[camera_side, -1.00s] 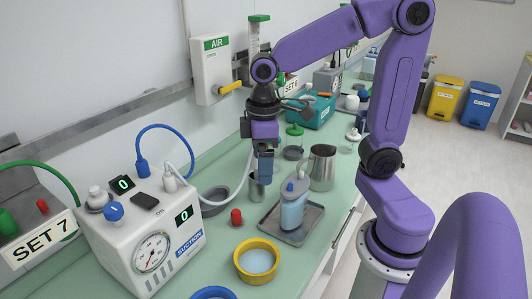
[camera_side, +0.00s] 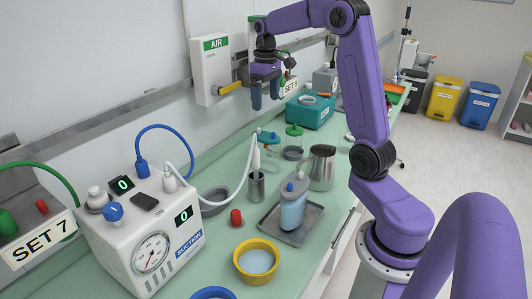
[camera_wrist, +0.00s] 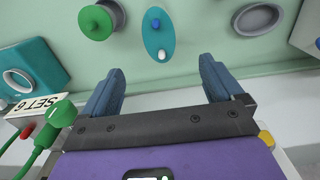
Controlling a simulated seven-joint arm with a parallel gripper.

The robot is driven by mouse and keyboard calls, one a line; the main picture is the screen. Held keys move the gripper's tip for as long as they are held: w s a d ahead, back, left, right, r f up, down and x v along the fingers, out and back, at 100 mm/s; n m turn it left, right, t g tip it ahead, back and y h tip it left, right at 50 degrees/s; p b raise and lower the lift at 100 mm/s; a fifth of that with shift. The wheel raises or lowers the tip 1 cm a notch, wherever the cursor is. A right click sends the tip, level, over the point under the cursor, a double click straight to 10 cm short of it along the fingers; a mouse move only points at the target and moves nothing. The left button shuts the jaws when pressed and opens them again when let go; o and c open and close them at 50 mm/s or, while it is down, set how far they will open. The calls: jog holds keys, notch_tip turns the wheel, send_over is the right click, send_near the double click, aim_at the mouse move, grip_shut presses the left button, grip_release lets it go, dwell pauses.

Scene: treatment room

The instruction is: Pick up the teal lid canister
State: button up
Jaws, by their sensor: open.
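The teal lid canister (camera_side: 268,139) stands on the green counter near the wall, partly hidden behind a white suction wand. In the wrist view its oval teal lid (camera_wrist: 158,38) has a blue and a white port; the body below is hidden. My gripper (camera_side: 266,97) is open and empty, high above the canister in the side view, with its fingers pointing down. In the wrist view the lid lies beyond the fingertips of my gripper (camera_wrist: 160,70), roughly centred between them, and nothing touches it.
A green-lidded jar (camera_wrist: 97,22) stands beside it, and a grey bowl (camera_wrist: 257,18) on the other side. A steel cup (camera_side: 256,188) with the wand, a steel jug (camera_side: 321,168) and a tray (camera_side: 269,223) with another canister are nearer the front. A wall AIR panel (camera_side: 212,72) is close to my gripper.

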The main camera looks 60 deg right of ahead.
aim_at(266, 144)
notch_tip(266, 144, down, 17)
jog(key=shift+d+f, duration=0.1)
jog(key=shift+f, duration=0.05)
jog(key=c, duration=1.2)
